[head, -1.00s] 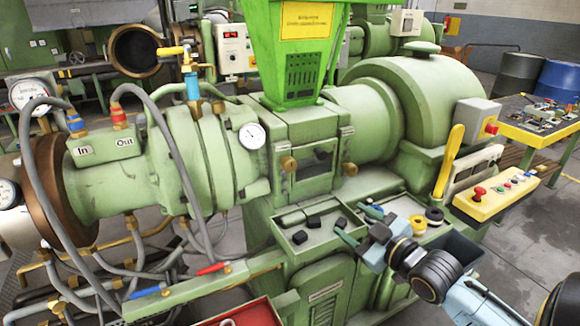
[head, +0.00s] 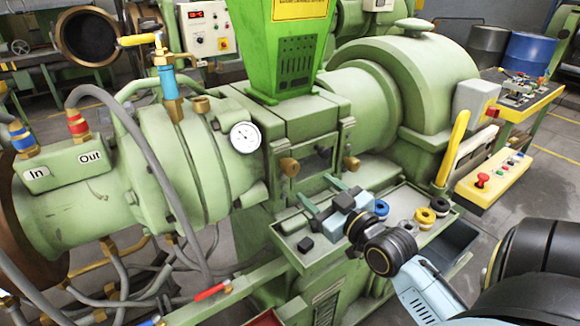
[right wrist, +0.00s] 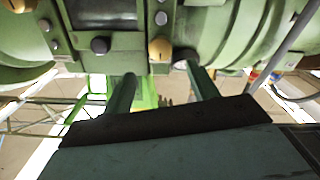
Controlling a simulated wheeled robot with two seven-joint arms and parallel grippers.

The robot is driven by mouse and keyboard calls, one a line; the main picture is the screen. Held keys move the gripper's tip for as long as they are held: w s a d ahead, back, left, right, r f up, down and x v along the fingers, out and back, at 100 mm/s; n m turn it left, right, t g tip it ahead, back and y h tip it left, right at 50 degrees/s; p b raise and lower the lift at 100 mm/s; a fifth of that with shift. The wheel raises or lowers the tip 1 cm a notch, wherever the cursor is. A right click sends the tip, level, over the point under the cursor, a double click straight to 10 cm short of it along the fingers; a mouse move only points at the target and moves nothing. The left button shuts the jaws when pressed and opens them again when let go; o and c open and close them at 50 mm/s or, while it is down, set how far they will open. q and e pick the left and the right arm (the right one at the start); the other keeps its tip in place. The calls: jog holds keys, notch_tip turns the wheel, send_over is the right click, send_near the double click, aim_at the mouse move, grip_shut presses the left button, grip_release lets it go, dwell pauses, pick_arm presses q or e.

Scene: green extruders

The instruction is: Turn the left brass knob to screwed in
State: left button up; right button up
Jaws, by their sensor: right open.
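The left brass knob (head: 289,166) sits on the front of the green machine block, at the left of a small dark window. The right brass knob (head: 352,163) is on the window's other side. My right gripper (head: 319,190) is open and empty, below and a little right of the left knob, fingers pointing at the machine. In the right wrist view the left knob (right wrist: 160,48) shows just beyond and between the open fingertips (right wrist: 158,74), apart from them. The right knob (right wrist: 18,4) is at that view's top left corner. My left gripper is not in view.
A green parts tray (head: 290,243) with black blocks and yellow, blue and black rings lies under my right gripper. A dial gauge (head: 245,137) is left of the knob. A yellow control panel (head: 493,175) and yellow lever (head: 452,148) stand at right.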

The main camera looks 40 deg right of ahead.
aim_at(294, 171)
jog(key=w, duration=0.6)
jog(key=w+d, duration=0.1)
jog(key=w, duration=0.2)
jog(key=shift+w, duration=0.75)
jog(key=c, duration=1)
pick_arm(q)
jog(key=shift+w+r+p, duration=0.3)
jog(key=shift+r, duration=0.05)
